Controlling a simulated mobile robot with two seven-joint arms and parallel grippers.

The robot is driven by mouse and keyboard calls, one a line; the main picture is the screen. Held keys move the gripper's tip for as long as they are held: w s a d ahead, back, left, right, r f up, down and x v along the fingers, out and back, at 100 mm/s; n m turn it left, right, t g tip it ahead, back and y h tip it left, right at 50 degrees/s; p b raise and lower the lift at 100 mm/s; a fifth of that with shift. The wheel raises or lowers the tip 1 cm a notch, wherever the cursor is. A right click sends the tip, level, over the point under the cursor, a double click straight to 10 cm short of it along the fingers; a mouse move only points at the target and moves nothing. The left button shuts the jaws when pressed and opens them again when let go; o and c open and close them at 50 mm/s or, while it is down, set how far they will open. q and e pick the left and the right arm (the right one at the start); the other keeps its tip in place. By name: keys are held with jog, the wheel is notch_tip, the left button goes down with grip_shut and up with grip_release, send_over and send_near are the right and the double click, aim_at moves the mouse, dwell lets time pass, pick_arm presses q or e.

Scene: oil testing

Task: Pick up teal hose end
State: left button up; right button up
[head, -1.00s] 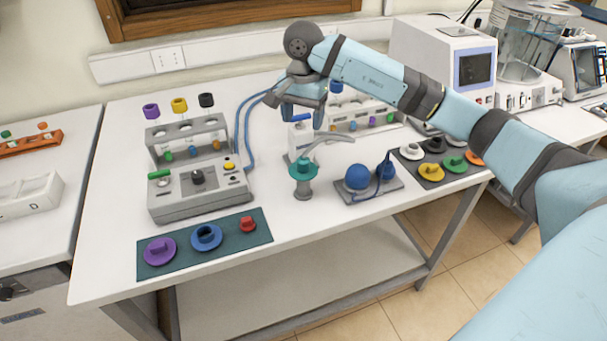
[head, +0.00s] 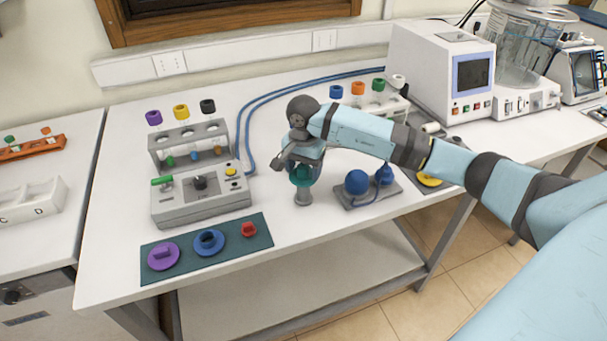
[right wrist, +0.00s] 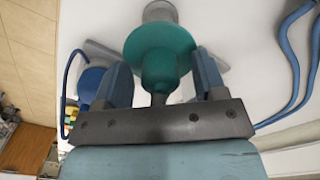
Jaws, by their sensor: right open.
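The teal hose end (head: 303,179) sits upright on a small grey stand (head: 303,197) near the front of the table, partly hidden by my right gripper (head: 304,162). In the right wrist view the teal hose end (right wrist: 160,50) has a wide round flange and a narrower neck. The two blue fingers of my right gripper (right wrist: 162,68) are open, one on each side of the teal neck. Visible space remains beside the neck, and contact cannot be told. The grey hose is mostly hidden behind the hand. My left gripper is not in view.
A blue-bulb device (head: 357,182) stands just right of the stand. A grey instrument (head: 202,208) with a vial rack stands to the left, behind a dark green mat (head: 180,272) with coloured caps. Blue tubes (head: 252,125) run behind. The table front is clear near the stand.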

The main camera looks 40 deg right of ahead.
jog(key=shift+f, duration=0.15)
jog(key=c, duration=1.1)
jog(key=shift+o, duration=0.2)
